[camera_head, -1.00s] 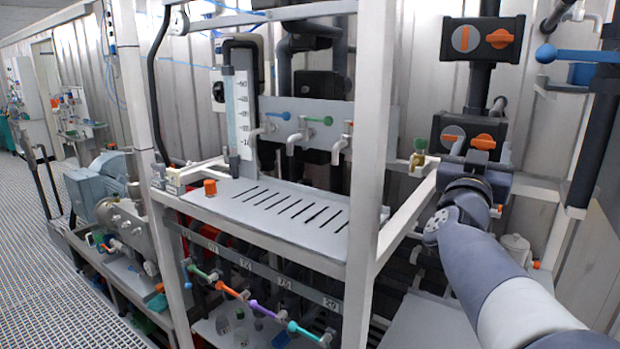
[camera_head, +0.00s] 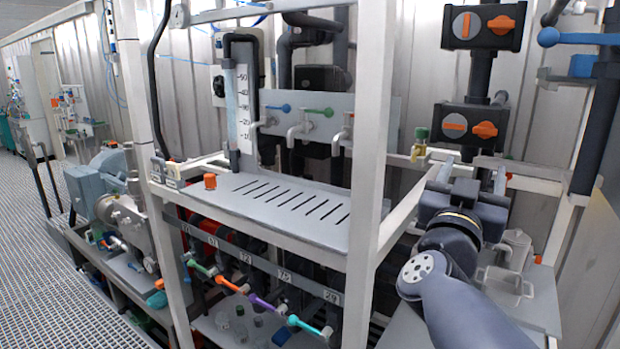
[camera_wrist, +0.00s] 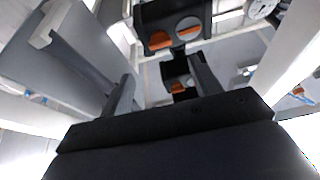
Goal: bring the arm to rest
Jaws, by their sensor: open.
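My arm comes in from the lower right in the head view. My gripper (camera_head: 472,174) points away, toward the back wall, just below the lower black valve block (camera_head: 470,130) with its orange handle. Its two fingers stand apart with nothing seen between them. In the wrist view my gripper (camera_wrist: 163,82) shows two separated fingers, with black blocks with orange parts beyond them.
An upper black valve block (camera_head: 484,26) is above. A white post (camera_head: 370,150) and the slotted grey shelf (camera_head: 285,205) stand left of my arm. A blue-handled lever (camera_head: 575,38) is at upper right.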

